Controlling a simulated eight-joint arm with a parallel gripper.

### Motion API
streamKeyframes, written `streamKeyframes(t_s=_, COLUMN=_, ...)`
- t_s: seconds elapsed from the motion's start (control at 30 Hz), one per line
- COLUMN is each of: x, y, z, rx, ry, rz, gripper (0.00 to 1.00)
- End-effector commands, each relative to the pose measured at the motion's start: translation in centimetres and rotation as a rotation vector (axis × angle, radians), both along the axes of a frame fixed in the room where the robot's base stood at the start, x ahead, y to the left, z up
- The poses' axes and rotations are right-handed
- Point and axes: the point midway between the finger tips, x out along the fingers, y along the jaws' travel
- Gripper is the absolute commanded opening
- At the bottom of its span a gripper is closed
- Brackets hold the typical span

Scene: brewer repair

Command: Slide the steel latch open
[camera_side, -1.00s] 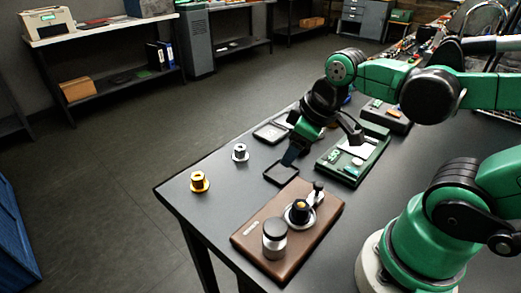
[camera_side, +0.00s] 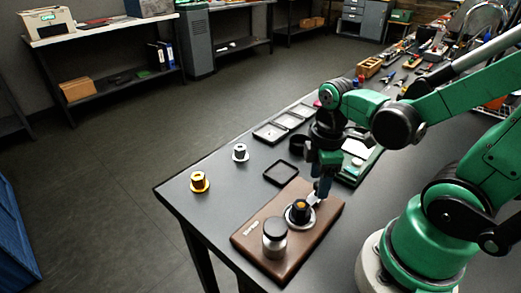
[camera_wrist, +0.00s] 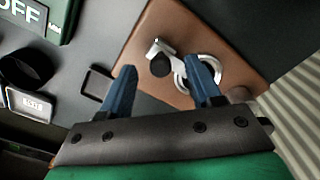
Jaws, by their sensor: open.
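The steel latch (camera_wrist: 153,49) is a bright strip with a black knob (camera_wrist: 160,66) on a brown board (camera_wrist: 152,22) in the wrist view. My gripper (camera_wrist: 159,65) is open, with one blue finger on each side of the knob. Whether either finger touches it I cannot tell. In the side view my gripper (camera_side: 318,197) points down over the back right of the brown board (camera_side: 252,241). There it hides the knob and most of the latch (camera_side: 312,198).
A grey canister with a dark lid (camera_side: 274,242) stands on the board's front. A green case (camera_side: 373,160) stands behind my gripper.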

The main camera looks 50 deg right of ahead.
Motion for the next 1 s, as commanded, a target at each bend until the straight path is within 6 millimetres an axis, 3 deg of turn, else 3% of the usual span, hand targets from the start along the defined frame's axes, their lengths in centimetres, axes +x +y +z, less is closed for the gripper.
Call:
streamKeyframes(t_s=0.43, x=-0.06, y=0.02, z=-0.54, rx=0.0, ry=0.0, rz=0.0, gripper=0.57)
streamKeyframes(t_s=0.63, x=-0.06, y=0.02, z=-0.54, rx=0.0, ry=0.0, rz=0.0, gripper=0.01)
streamKeyframes(t_s=1.0, x=-0.06, y=0.02, z=-0.53, rx=0.0, ry=0.0, rz=0.0, gripper=0.0)
